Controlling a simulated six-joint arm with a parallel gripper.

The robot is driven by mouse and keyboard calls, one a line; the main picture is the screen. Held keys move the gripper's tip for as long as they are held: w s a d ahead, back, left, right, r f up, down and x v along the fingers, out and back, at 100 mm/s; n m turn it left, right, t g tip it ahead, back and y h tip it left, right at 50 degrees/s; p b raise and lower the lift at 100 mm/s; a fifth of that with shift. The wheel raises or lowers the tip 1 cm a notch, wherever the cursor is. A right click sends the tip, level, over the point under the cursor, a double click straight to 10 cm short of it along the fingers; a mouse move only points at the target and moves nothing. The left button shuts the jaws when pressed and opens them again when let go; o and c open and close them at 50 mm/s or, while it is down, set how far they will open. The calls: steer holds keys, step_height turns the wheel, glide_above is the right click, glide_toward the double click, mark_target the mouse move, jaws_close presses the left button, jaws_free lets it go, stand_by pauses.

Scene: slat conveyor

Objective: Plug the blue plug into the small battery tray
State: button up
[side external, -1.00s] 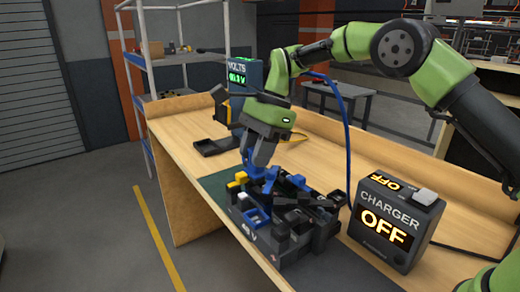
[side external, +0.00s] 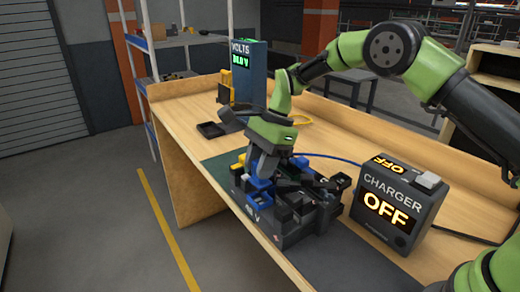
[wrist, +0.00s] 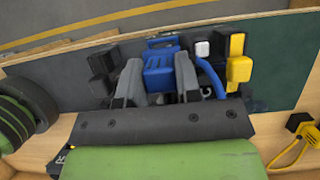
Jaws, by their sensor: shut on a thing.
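My gripper (side external: 266,172) points down over the near-left part of the battery tray (side external: 285,238), a dark block of several black connectors and cells with a "V" label on its front. In the wrist view, my gripper (wrist: 158,85) is shut on the blue plug (wrist: 160,70), which sits between the two grey fingers. A blue loop or socket shows just beyond the plug. The blue cable (wrist: 212,76) comes out to the right. In the side view a blue part (side external: 257,182) shows below the fingers; the fingers hide much of the plug. I cannot tell if it is seated.
The charger (side external: 396,200) stands right of the tray and reads OFF. A voltmeter (side external: 248,75) with a green readout stands at the back left, near a small black tray (side external: 211,130). Yellow (wrist: 238,68) and white (wrist: 202,48) connectors sit close to the plug's right.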

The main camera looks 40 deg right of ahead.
steer(key=shift+f, duration=0.75)
steer(key=shift+f, duration=1.15)
steer(key=o, duration=1)
